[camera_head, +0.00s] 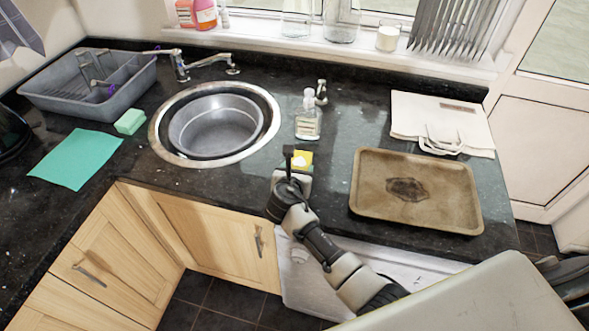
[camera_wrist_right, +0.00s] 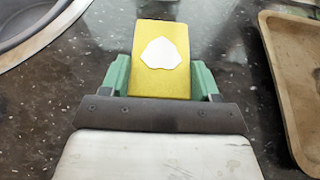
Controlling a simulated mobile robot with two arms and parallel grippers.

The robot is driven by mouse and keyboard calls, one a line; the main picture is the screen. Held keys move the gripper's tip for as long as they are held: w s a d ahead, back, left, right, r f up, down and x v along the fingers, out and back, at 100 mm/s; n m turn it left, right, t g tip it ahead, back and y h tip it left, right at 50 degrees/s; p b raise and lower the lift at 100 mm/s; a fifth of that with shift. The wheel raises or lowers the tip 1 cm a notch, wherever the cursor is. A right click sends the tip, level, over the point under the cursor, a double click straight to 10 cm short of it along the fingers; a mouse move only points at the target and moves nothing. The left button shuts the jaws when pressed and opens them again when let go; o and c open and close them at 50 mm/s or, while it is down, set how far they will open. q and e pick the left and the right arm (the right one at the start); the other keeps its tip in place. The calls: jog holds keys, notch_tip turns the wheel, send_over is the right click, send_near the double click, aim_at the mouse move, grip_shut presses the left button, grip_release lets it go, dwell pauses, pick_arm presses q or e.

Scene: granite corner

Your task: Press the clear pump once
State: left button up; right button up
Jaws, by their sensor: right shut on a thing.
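The clear pump bottle (camera_head: 308,117) stands upright on the dark counter, just right of the sink, with a pale pump head on top. My right gripper (camera_head: 297,168) is in front of it, nearer the counter's front edge, and apart from the bottle as far as I can tell. It is shut on a yellow block with a white patch (camera_head: 303,157). In the right wrist view the yellow block (camera_wrist_right: 163,35) sits between the green fingers (camera_wrist_right: 160,80). The bottle does not show in that view. My left gripper is not in view.
A round sink (camera_head: 215,122) with a tap (camera_head: 190,65) lies left of the bottle. A brown tray (camera_head: 455,190) and a folded white bag (camera_head: 420,112) lie to the right. A green sponge (camera_head: 130,121) lies further left.

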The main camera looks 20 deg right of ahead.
jog(key=shift+w+d+f, duration=0.1)
jog(key=shift+d, duration=0.05)
jog(key=o, duration=1)
jog(key=v, duration=1.1)
jog(key=shift+w+b, duration=0.1)
jog(key=shift+b, duration=0.25)
